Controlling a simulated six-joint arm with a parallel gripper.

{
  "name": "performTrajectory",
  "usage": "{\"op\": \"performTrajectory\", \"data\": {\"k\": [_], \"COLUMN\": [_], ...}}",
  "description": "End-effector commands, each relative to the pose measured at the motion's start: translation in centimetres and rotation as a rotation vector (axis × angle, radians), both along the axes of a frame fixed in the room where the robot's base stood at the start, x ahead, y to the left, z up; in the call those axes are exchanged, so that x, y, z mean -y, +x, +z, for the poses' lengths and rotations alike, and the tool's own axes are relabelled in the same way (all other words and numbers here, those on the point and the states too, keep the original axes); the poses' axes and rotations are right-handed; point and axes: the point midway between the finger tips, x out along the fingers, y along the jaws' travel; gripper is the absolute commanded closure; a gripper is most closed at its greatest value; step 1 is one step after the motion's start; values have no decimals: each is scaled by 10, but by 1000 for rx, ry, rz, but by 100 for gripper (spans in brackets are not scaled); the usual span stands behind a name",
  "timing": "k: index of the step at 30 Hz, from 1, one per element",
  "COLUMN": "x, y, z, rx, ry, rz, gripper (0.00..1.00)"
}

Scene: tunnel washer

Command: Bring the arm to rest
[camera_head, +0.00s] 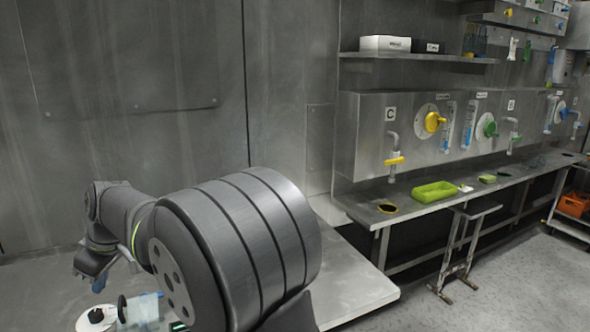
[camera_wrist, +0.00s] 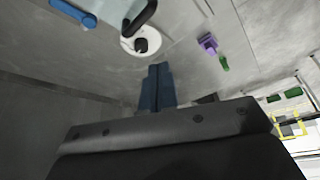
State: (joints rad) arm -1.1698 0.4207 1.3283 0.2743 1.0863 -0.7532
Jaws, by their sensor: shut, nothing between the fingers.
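My arm reaches to the left in the head view, with the wrist bent down over a grey surface. My gripper (camera_head: 98,284) shows there as small blue fingertips at the left. In the wrist view the two blue fingers of my gripper (camera_wrist: 157,72) lie together, shut and empty. A white disc with a black knob (camera_wrist: 128,44) is just beyond the fingertips in that view. The white disc (camera_head: 88,323) also shows at the bottom left of the head view, below the gripper. No contact between them can be made out.
A clear bluish container (camera_head: 146,308) stands near the disc, partly behind my arm. A purple item (camera_wrist: 208,44) and a blue item (camera_wrist: 75,12) show in the wrist view. A steel bench (camera_head: 420,206) with a green tray (camera_head: 434,192) runs along the right wall.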

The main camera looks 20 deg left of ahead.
Motion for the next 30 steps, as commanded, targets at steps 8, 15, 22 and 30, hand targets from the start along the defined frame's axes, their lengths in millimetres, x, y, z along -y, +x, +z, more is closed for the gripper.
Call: {"op": "performTrajectory", "data": {"k": [8, 15, 22, 30], "x": [0, 3, 6, -1], "y": [0, 3, 6, -1], "z": [-1, -27, -58, -61], "rx": [0, -1, -1, -1], "ry": [-1, -5, -1, 0], "rz": [0, -1, -1, 1], "gripper": [100, 100, 100, 100]}}
